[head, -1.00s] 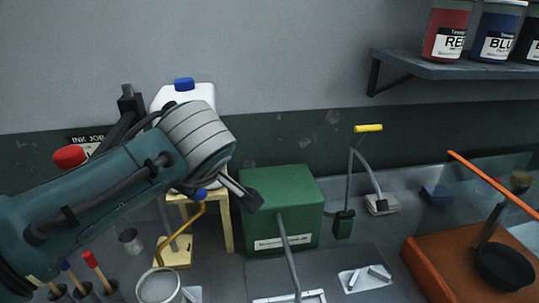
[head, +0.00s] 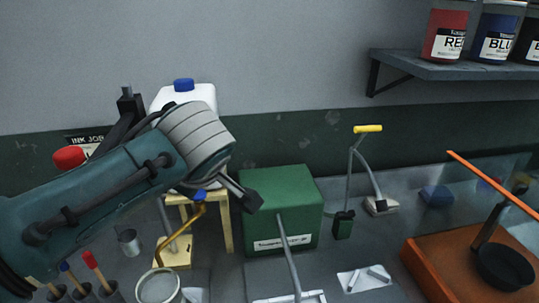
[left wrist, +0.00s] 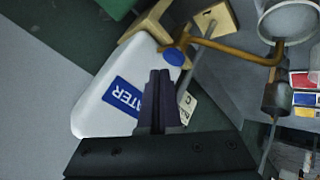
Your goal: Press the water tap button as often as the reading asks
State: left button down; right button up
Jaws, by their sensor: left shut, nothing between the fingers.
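The brass water tap (head: 179,233) stands in front of a wooden stand, with a round blue button (head: 200,195) on top. In the left wrist view the blue button (left wrist: 173,57) shows at the end of the brass pipe (left wrist: 235,48). A white jug (head: 207,95) with a blue cap stands behind; its blue WATER label (left wrist: 122,99) shows in the left wrist view. My left gripper (head: 252,202) is shut and empty, to the right of the button in the head view. Its fingertips (left wrist: 160,72) appear just beside the button in the wrist view; contact cannot be told. My right gripper is out of view.
A green box (head: 285,205) stands right of the tap. A round cup (head: 158,287) is under the tap's spout. An INK JOB card (head: 86,138) is partly hidden by my arm. An orange tray (head: 435,275) is at the right. A shelf (head: 440,68) holds ink jars.

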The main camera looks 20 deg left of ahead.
aim_at(200, 197)
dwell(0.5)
pick_arm(q)
jog(key=shift+f+b, duration=0.4)
jog(key=shift+f+b, duration=0.6)
jog(key=shift+f, duration=0.05)
dwell(0.6)
jog(key=shift+r, duration=0.1)
jog(key=shift+r+p, duration=0.95)
jog(key=shift+p, duration=0.05)
notch_tip(200, 197, up, 5)
jog(key=p, duration=0.4)
jog(key=shift+p, duration=0.3)
